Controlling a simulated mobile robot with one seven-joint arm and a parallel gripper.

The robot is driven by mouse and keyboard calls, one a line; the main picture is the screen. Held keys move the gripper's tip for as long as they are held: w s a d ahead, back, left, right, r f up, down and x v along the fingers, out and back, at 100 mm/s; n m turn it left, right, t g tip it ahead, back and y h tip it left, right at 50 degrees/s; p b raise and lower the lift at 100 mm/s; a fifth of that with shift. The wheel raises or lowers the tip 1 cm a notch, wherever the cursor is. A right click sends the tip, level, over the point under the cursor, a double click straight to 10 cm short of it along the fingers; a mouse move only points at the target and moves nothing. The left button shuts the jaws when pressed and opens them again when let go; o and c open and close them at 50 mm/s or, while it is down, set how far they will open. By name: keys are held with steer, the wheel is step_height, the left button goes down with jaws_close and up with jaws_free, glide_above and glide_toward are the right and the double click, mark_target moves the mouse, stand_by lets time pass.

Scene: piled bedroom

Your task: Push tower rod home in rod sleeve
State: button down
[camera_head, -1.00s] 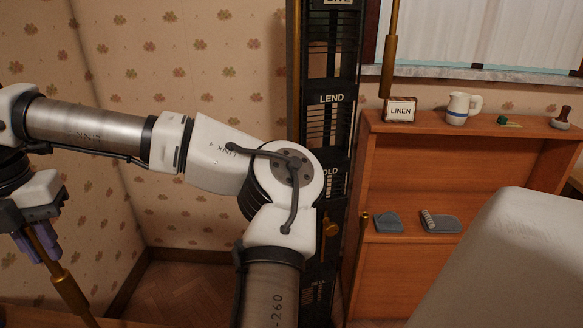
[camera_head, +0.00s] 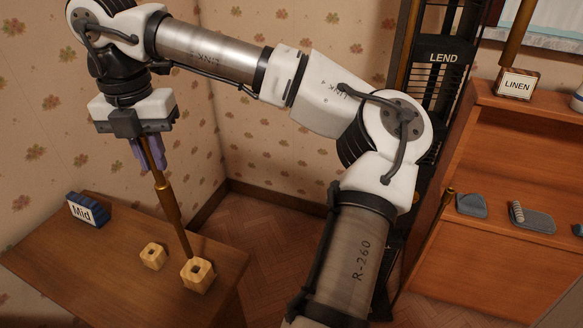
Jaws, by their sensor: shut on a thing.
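My gripper (camera_head: 149,158), with purple fingers, is shut on the tower rod (camera_head: 166,201), a long brass-coloured rod with a thicker lower part. The rod hangs tilted, its lower end to the right of the fingers. Two pale wooden blocks with holes in their tops stand on a wooden table; either may be the rod sleeve. The rod's lower tip ends in the picture at the back edge of the larger front block (camera_head: 196,281). I cannot tell whether it touches or is in line with the hole. The smaller block (camera_head: 152,259) stands to the left, clear of the rod.
A wooden shelf unit (camera_head: 478,240) with a "LINEN" sign (camera_head: 517,84) and grey items stands at right. A dark rack (camera_head: 440,85) marked "LEND" stands behind my arm.

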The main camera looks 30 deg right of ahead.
mark_target(167, 198)
step_height(167, 198, down, 9)
steer(key=shift+f+p, duration=0.1)
steer(key=shift+p, duration=0.85)
steer(key=shift+f, duration=0.2)
steer(key=shift+f+b, duration=0.2)
steer(key=shift+b, duration=0.1)
steer(key=c, duration=1.4)
jaws_free()
steer(key=shift+c, duration=0.2)
steer(key=shift+r+p, duration=0.15)
steer(key=shift+p, duration=0.3)
